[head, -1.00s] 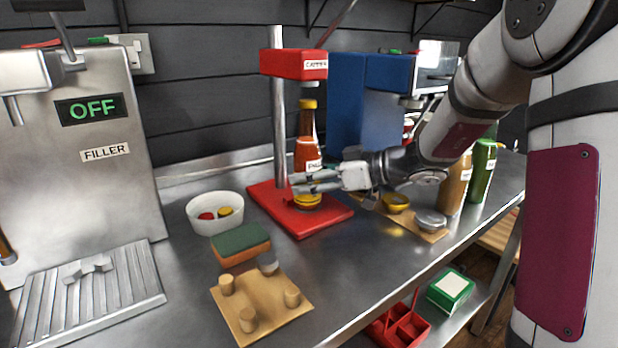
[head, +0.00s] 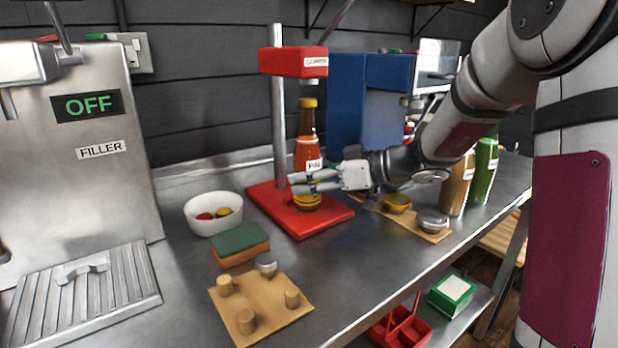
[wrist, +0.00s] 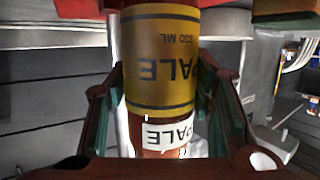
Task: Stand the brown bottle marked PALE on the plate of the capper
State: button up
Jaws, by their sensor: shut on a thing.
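The brown bottle marked PALE (head: 306,150) stands upright over the red plate (head: 325,222) of the capper (head: 294,62), below its head. It has a yellow top, a white PALE tag and a yellow band low down. My gripper (head: 304,184) reaches in from the right and is shut on the bottle's lower body. In the wrist view the bottle (wrist: 162,60) is between my two fingers, with its yellow PALE label and white tag upside down. Whether its base touches the plate I cannot tell.
A white bowl of caps (head: 213,228), a green and orange sponge (head: 240,246) and a pegged wooden board (head: 262,308) lie left and in front. Yellow (head: 397,203) and grey (head: 432,222) cups are to the right, by other bottles (head: 484,170). The filler (head: 85,160) stands at left.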

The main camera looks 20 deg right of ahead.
jog(key=o, duration=1)
jog(key=v, duration=1.2)
jog(key=s+a+f+m+g+h, duration=0.15)
jog(key=s+a+g, duration=0.25)
jog(key=s+a, duration=0.45)
jog(key=s+a+f+m+g+h, duration=0.15)
jog(key=s+a+g, duration=0.35)
jog(key=s, duration=0.6)
jog(key=s+d+f+m+h, duration=0.2)
jog(key=s+d+m+h, duration=0.15)
jog(key=s, duration=0.35)
jog(key=s+d+f+m+h, duration=0.25)
jog(key=s+m+h, duration=0.2)
jog(key=s, duration=0.35)
notch_tip(320, 180, up, 20)
jog(key=a+n+t+p, duration=0.1)
jog(key=t+p, duration=0.2)
jog(key=p, duration=1.5)
jog(key=shift+w+t, duration=0.25)
jog(key=shift+t, duration=0.15)
